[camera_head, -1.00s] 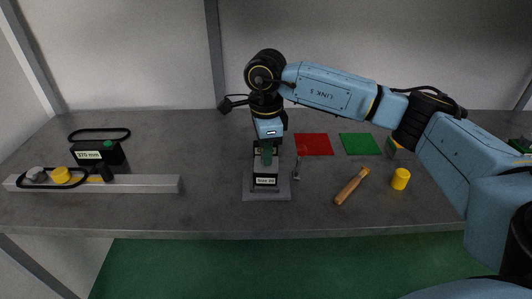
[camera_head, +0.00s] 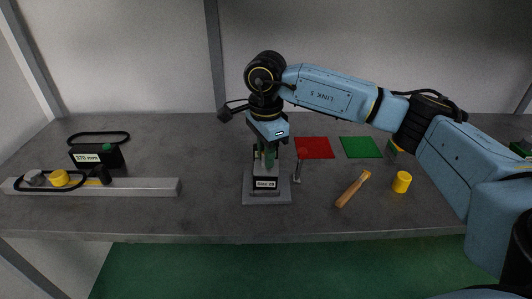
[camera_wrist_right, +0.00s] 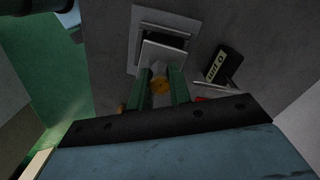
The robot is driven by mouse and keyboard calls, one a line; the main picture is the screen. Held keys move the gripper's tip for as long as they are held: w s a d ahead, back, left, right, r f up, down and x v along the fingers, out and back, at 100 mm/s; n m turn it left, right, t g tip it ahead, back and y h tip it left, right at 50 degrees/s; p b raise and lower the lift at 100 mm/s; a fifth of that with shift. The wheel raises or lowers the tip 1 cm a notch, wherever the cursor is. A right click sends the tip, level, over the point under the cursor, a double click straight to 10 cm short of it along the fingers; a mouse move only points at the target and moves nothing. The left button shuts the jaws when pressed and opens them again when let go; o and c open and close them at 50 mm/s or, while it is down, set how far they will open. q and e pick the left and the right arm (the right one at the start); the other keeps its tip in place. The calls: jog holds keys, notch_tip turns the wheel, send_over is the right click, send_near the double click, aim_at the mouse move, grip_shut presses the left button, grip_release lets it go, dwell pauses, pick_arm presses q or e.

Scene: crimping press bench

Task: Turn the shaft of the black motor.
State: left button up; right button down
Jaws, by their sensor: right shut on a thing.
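My right gripper (camera_head: 267,158) reaches straight down over a grey stand (camera_head: 251,199) at the middle of the bench. What seems to be the black motor (camera_head: 265,184), with a white label too small to read, stands there, partly hidden by the gripper. In the right wrist view my two green fingers (camera_wrist_right: 160,87) are shut on a small round gold-coloured piece, which seems to be the shaft's end (camera_wrist_right: 159,86). A pale square plate (camera_wrist_right: 160,54) lies just beyond it. My left gripper is not in view.
A grey rail (camera_head: 140,187) with a belt and pulleys lies at left, before a black box (camera_head: 113,157). Red (camera_head: 315,147) and green (camera_head: 360,147) squares, a wooden-handled tool (camera_head: 353,189) and a yellow cylinder (camera_head: 401,182) lie at right.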

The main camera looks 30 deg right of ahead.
jog(key=c, duration=1.3)
grip_release()
notch_tip(320, 180, up, 13)
jog(key=shift+r+p, duration=0.2)
jog(key=shift+p, duration=0.3)
